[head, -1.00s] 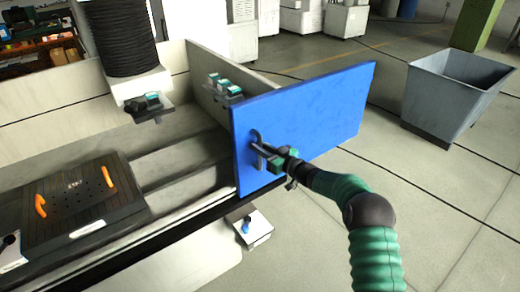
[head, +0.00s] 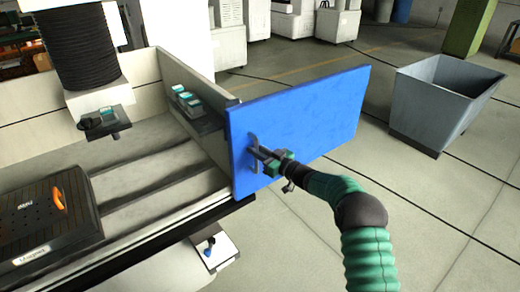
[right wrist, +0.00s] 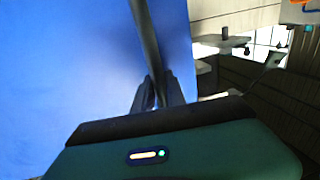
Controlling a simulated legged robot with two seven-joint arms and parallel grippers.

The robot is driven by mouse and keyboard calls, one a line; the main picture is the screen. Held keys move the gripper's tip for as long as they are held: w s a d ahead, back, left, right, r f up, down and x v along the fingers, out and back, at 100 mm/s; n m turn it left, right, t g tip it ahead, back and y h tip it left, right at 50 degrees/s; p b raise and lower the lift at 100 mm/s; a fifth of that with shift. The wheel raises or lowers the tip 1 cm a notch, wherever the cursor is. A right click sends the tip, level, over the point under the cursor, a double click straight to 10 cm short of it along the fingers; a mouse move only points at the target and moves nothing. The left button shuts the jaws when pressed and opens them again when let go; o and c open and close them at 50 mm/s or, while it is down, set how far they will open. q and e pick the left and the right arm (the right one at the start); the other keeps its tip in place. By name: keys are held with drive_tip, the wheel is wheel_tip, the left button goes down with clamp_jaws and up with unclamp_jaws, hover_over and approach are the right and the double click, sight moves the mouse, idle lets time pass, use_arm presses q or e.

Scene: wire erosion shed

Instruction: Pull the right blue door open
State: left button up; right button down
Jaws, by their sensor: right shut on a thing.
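The right blue door (head: 310,120) stands swung out from the machine's open front, at an angle to the tank's side wall. It carries a dark bar handle (head: 252,142) near its left edge. My right gripper (head: 262,155) is shut on the handle. In the right wrist view the blue door (right wrist: 70,70) fills the left side, and the dark handle (right wrist: 146,40) runs down between the fingers of my right gripper (right wrist: 160,90). My left gripper is not in view.
A grey bin (head: 440,100) stands on the floor at right. A small white box (head: 214,252) sits below the tank edge.

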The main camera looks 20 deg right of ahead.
drive_tip(key=c, duration=1.6)
unclamp_jaws()
drive_tip(key=shift+c, duration=0.2)
drive_tip(key=shift+o, duration=1.2)
drive_tip(key=shift+w+d, duration=0.15)
drive_tip(key=shift+d, duration=0.05)
drive_tip(key=shift+o, duration=0.2)
drive_tip(key=shift+d+f, duration=0.15)
drive_tip(key=shift+d, duration=0.15)
drive_tip(key=v, duration=1.6)
drive_tip(key=shift+s+d+b, duration=0.2)
drive_tip(key=shift+s+b, duration=0.15)
